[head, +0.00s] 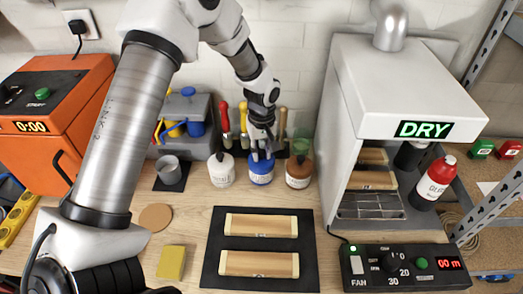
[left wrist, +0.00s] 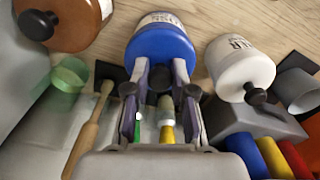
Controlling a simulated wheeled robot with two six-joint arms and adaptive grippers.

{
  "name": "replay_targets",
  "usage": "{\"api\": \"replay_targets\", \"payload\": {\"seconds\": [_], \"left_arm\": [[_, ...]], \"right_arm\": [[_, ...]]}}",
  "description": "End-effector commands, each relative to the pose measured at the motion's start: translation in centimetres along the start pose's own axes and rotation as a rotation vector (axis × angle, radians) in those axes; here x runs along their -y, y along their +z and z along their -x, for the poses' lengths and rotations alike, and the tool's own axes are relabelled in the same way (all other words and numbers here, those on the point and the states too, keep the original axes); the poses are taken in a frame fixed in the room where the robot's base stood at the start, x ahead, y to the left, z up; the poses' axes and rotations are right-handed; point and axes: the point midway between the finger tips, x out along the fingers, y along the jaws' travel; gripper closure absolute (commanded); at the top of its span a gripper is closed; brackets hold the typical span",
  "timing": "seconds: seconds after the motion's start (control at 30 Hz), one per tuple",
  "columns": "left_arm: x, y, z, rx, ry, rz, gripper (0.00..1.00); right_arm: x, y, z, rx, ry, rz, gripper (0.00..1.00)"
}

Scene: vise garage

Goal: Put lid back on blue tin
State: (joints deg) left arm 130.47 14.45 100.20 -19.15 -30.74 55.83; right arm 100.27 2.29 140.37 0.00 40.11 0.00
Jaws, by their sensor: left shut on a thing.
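The blue tin (head: 261,172) stands at the back of the bench between a white tin (head: 221,170) and a brown tin (head: 298,171). My left gripper (head: 262,148) points down over it. In the left wrist view the left gripper (left wrist: 160,88) is shut on the dark knob (left wrist: 160,77) of the blue lid (left wrist: 162,46). The lid is over the tin's top, with part of the label (left wrist: 160,18) showing beyond it. I cannot tell whether it is seated or slightly raised. My right gripper is in neither view.
The white tin (left wrist: 240,68) and brown tin (left wrist: 78,22) stand close on either side. Upright tools (head: 243,116) stand behind. A grey cup (head: 169,169) is at left. A black mat (head: 260,239) with two wooden pieces lies in front; a white drying cabinet (head: 395,85) stands right.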

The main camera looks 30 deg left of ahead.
Motion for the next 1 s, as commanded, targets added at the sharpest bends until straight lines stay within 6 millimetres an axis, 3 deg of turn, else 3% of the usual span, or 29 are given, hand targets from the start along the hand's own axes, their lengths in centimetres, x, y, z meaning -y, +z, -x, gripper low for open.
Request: {"api": "replay_targets", "payload": {"seconds": [1.0], "left_arm": [[0.07,0.04,0.00,0.000,0.000,0.000,1.00]], "right_arm": [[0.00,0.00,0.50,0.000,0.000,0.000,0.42]]}}
